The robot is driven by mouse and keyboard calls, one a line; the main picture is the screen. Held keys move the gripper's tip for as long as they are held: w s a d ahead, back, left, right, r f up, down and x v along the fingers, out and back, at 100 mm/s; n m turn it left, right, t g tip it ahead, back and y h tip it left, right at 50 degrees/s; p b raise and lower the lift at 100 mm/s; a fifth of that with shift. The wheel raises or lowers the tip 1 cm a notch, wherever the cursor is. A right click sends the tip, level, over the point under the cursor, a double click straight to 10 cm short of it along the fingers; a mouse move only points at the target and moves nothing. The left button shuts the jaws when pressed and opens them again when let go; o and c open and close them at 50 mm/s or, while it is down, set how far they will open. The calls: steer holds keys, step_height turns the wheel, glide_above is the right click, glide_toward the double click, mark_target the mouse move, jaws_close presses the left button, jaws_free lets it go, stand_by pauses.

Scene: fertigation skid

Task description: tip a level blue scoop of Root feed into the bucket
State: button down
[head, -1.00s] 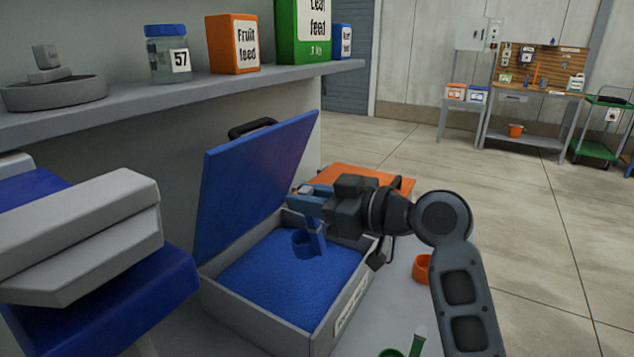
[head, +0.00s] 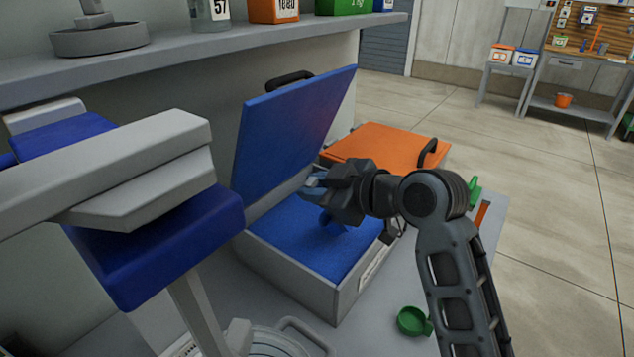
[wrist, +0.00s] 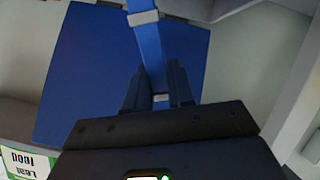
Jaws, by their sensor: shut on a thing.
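My gripper (head: 318,184) is shut on the handle of the blue scoop (head: 333,224), over the open grey box (head: 300,283). The scoop's blue handle also shows between the fingers in the wrist view (wrist: 147,40). The scoop's bowl hangs low at the blue granular feed (head: 285,235); its contents are hidden, and I cannot tell how deep it sits. The box's blue lid (head: 290,140) stands raised; its front label is unreadable. A round grey vessel with a handle (head: 268,342) is cut off at the bottom edge; I cannot tell whether it is the bucket.
A box with a closed orange lid (head: 385,148) stands behind. A green scoop (head: 411,320) lies on the grey bench at the front right. A shelf (head: 200,50) with containers runs above left. A blue and grey structure (head: 150,210) fills the left foreground. The floor right is open.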

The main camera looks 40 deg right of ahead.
mark_target(332, 229)
steer(key=shift+f+b, duration=1.65)
steer(key=shift+f, duration=1)
steer(key=shift+s+d+b, duration=0.1)
steer(key=shift+d+b, duration=0.1)
steer(key=shift+b, duration=0.1)
